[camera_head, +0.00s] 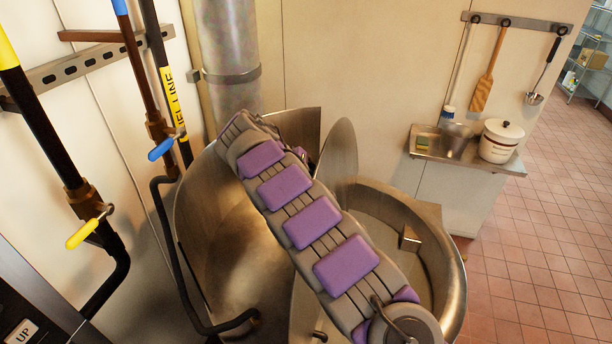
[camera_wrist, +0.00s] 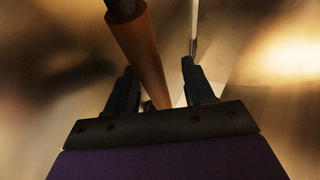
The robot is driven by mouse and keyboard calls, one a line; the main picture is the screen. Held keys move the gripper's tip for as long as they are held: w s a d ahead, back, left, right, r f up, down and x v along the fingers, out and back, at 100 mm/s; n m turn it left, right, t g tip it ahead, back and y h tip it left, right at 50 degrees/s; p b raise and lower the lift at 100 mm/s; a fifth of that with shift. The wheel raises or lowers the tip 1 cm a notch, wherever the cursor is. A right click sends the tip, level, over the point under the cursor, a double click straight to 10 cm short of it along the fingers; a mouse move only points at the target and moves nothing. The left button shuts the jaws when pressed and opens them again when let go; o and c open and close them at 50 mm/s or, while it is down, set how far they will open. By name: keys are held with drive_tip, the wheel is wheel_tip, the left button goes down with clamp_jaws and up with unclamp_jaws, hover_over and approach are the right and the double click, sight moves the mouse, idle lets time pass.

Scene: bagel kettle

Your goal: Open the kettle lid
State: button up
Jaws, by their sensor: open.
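The steel kettle (camera_head: 455,290) stands at the lower right in the head view, with part of its hollow inside showing. A steel plate edge (camera_head: 343,150) rises upright beside its rim, and a broad curved steel surface (camera_head: 215,225) lies to the left. My arm crosses in front, so I cannot tell how these join or the lid's exact angle. In the wrist view my gripper (camera_wrist: 158,68) is open, its two dark fingers apart. A brown, round handle bar (camera_wrist: 138,50) runs down between them from above. Contact with the fingers cannot be told. My fingers are hidden in the head view.
Pipes with a blue valve handle (camera_head: 161,149) and a yellow valve handle (camera_head: 82,234) stand at the left wall. A small counter (camera_head: 512,165) with a white pot (camera_head: 500,141) is at the right, under hanging utensils. The tiled floor (camera_head: 545,245) at the right is clear.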

drive_tip(key=p+v, duration=1)
drive_tip(key=v, duration=0.7)
drive_tip(key=shift+p, duration=0.3)
drive_tip(key=shift+s, duration=0.1)
drive_tip(key=shift+s, duration=0.1)
